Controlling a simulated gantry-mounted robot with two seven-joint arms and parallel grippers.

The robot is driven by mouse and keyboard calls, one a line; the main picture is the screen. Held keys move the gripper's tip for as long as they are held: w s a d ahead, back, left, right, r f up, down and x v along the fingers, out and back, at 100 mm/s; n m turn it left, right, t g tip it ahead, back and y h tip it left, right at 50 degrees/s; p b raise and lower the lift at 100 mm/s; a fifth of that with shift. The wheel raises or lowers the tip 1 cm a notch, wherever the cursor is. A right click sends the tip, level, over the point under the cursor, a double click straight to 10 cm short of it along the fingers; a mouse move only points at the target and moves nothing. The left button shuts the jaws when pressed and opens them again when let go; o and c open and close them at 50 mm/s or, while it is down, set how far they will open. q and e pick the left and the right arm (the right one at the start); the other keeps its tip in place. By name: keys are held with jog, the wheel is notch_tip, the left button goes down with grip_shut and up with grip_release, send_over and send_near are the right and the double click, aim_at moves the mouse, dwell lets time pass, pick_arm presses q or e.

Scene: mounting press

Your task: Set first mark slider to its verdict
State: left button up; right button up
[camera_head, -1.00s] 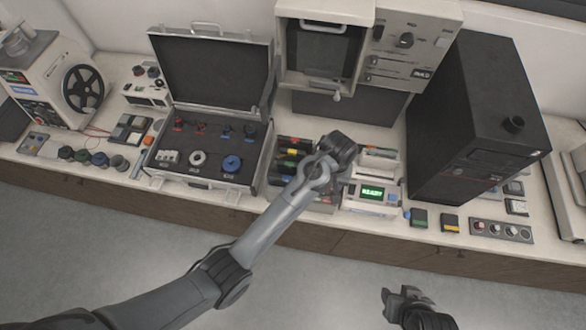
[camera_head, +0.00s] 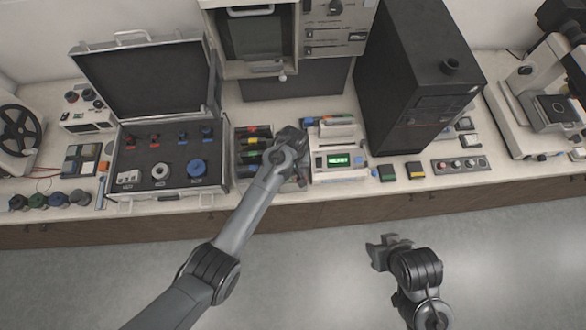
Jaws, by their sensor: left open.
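No part is clearly readable as the first mark slider. A small strip panel with several round controls (camera_head: 460,164) lies at the counter's front edge, right of centre. A white unit with a lit green display (camera_head: 340,162) stands left of it; the display text is too small to read surely. My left gripper (camera_head: 300,170) is open over the tray of coloured cylinders, just left of the display unit; the wrist largely hides its fingers. My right gripper (camera_head: 380,250) hangs in front of the counter over the floor, empty, its jaw opening unclear.
An open case (camera_head: 165,165) with coloured parts lies left of the tray of coloured cylinders (camera_head: 252,155). A tall black cabinet (camera_head: 420,80) stands behind the strip panel. A press-like machine (camera_head: 290,30) is at the back. A microscope-like instrument (camera_head: 540,100) stands at right.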

pick_arm(q)
jog(key=shift+f, duration=0.2)
pick_arm(e)
jog(key=shift+a, duration=0.1)
pick_arm(q)
grip_shut()
